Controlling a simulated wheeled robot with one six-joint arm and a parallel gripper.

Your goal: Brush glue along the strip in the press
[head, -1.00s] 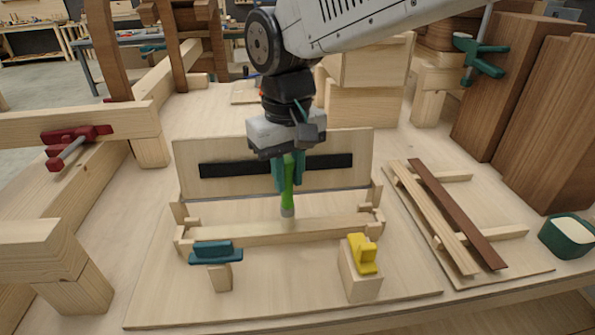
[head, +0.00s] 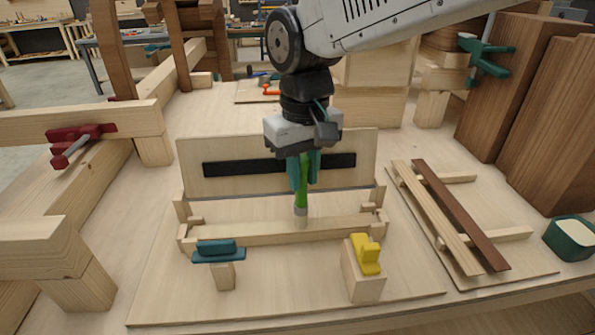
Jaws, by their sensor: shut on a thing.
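My gripper (head: 303,172) is shut on a brush with a green handle (head: 301,190). The brush is about upright, and its pale grey lower end (head: 301,211) is at the wooden press (head: 260,238), right of the middle. I cannot tell whether the tip touches the strip. A pale wood strip (head: 245,229) lies along the press between its end blocks. The press's raised back board (head: 230,150) carries a black bar (head: 240,168), partly hidden behind my gripper. A green pot with a pale top (head: 570,238) stands at the right edge; I cannot tell what it holds.
A teal piece (head: 218,251) and a yellow piece (head: 366,254) sit on blocks in front of the press. A light slat (head: 436,216) and a dark slat (head: 460,215) lie on a rack at right. A red clamp (head: 80,142) is at left.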

